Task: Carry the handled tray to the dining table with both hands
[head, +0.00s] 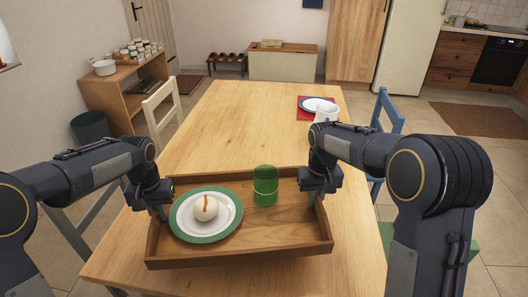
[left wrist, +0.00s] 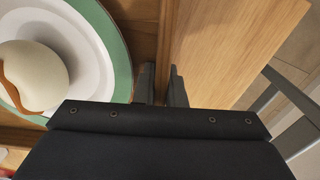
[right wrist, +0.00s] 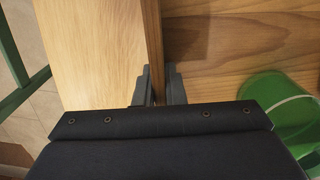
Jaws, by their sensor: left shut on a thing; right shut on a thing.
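The wooden tray (head: 285,238) is over the near end of the dining table (head: 225,125); I cannot tell whether it touches the tabletop. It looks about level. It carries a green-rimmed plate (head: 181,228) with a pale round item with a brown streak (head: 205,208), and a green cup (head: 265,188). My left gripper (head: 160,212) is shut on the tray's left wall, which shows in the left wrist view (left wrist: 166,35). My right gripper (head: 314,200) is shut on the tray's right wall, seen in the right wrist view (right wrist: 153,35). The handles are not clearly visible.
A red mat (head: 303,115) with a plate (head: 318,104) and a white mug (head: 326,115) lies at the table's far right. A cream chair (head: 162,110) stands left, a blue chair (head: 387,112) right. The table's middle is clear.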

